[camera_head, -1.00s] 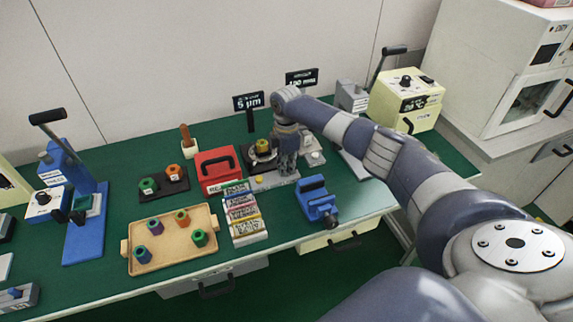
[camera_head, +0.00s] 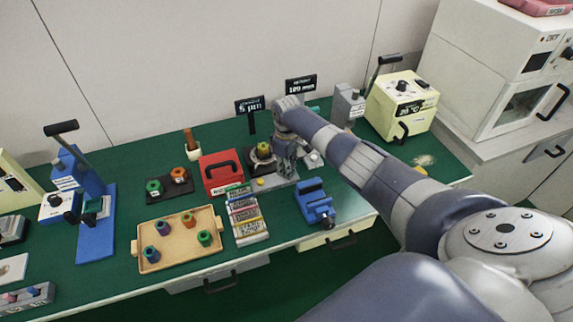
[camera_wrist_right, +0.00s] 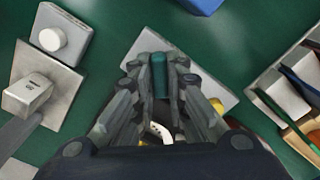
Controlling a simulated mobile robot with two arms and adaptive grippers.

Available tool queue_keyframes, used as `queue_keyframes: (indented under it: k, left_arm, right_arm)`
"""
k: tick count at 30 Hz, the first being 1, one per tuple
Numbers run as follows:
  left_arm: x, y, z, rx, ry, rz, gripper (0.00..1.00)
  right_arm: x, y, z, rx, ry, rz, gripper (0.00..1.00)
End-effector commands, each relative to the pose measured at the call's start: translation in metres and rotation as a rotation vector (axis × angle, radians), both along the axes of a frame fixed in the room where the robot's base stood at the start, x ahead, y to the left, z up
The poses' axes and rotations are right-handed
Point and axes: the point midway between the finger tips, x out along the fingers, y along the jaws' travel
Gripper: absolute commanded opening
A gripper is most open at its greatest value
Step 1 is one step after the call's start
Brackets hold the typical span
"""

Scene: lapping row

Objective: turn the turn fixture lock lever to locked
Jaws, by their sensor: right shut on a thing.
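My right gripper (camera_head: 284,172) reaches down over a grey metal plate (camera_head: 272,184), which I take for the turn fixture's base. In the right wrist view my gripper (camera_wrist_right: 160,88) is shut on an upright dark teal grip, the lock lever's handle (camera_wrist_right: 159,72). The grey plate (camera_wrist_right: 212,95) shows beside the fingers there. The fingers and palm hide most of the fixture, so I cannot tell the lever's angle against its locked mark. My left gripper is not in view.
A red box (camera_head: 221,176) and labelled strips (camera_head: 246,220) stand left of my gripper. A blue vise (camera_head: 315,203) is in front to the right. A wooden tray (camera_head: 150,260) holds several coloured pieces. A "5 µm" sign (camera_head: 250,105) stands behind.

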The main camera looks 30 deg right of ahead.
Motion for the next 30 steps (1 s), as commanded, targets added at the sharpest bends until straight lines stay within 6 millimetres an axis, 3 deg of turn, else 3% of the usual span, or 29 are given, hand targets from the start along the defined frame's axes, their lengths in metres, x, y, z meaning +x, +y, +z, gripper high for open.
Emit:
queue_keyframes:
  k: [15,30]
  left_arm:
    - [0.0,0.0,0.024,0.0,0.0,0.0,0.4]
    - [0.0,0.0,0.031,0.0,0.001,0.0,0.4]
  right_arm:
    - [0.001,0.0,0.003,0.001,-0.002,-0.466,0.0]
    - [0.002,0.0,0.002,0.0,-0.004,-0.701,0.0]
